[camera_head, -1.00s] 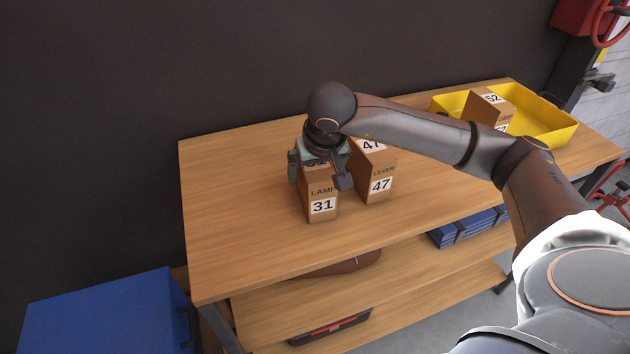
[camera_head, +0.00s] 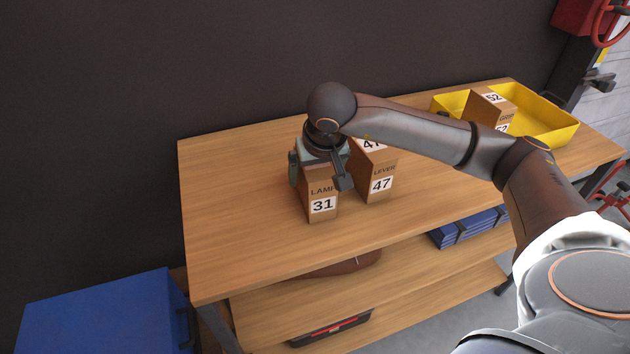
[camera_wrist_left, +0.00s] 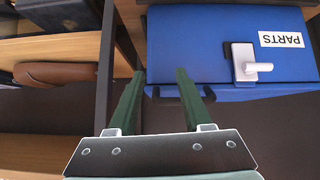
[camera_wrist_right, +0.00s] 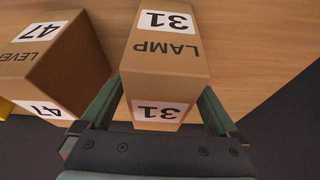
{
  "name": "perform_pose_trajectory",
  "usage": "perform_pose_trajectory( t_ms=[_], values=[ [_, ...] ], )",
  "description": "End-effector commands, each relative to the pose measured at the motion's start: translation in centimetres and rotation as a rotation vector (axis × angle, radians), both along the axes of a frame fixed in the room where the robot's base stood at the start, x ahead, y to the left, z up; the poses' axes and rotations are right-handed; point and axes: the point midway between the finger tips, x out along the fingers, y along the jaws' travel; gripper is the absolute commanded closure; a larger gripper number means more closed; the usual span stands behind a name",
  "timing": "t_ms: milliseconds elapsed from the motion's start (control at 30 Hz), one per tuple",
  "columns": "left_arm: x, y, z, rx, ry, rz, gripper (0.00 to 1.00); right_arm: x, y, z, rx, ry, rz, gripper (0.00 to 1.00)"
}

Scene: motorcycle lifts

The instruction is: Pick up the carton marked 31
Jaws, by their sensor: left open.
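The carton marked 31 (camera_head: 322,206) is a brown box labelled LAMP, standing upright on the wooden bench. My right gripper (camera_head: 320,170) is over its top, with one finger on each side. In the right wrist view the carton (camera_wrist_right: 165,65) lies between the fingers of the right gripper (camera_wrist_right: 162,85), close to both. I cannot tell whether the fingers press on it. In the head view the gripper hides the carton's top. My left gripper (camera_wrist_left: 160,75) is open and empty, away from the carton, with a blue PARTS box beyond it.
A carton marked 47 (camera_head: 380,187), labelled LEVER, stands close to the right of carton 31. A yellow tray (camera_head: 553,128) holding a carton marked 52 (camera_head: 490,108) is at the bench's right end. The bench's left part (camera_head: 225,200) is clear. A blue box (camera_head: 105,310) stands at lower left.

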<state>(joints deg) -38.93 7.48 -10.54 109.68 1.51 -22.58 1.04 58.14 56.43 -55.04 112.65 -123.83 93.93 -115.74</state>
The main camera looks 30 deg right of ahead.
Motion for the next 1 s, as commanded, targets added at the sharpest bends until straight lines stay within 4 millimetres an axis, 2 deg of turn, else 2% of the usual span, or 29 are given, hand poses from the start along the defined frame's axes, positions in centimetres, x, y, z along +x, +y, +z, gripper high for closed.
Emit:
perform_pose_trajectory(
  t_ms=[67, 800, 1000],
  values=[
    [0.02, 0.01, 0.01, 0.000, 0.000, 0.000, 0.50, 0.00, -0.02, 0.01, 0.000, 0.000, 0.000, 0.15],
    [0.03, 0.01, 0.01, 0.001, -0.001, -0.001, 0.50, 0.01, -0.01, 0.00, 0.000, 0.000, 0.000, 0.98],
    [0.04, 0.02, 0.06, 0.001, -0.001, -0.001, 0.50, 0.04, -0.01, 0.10, 0.000, -0.002, -0.001, 0.98]
  ],
)
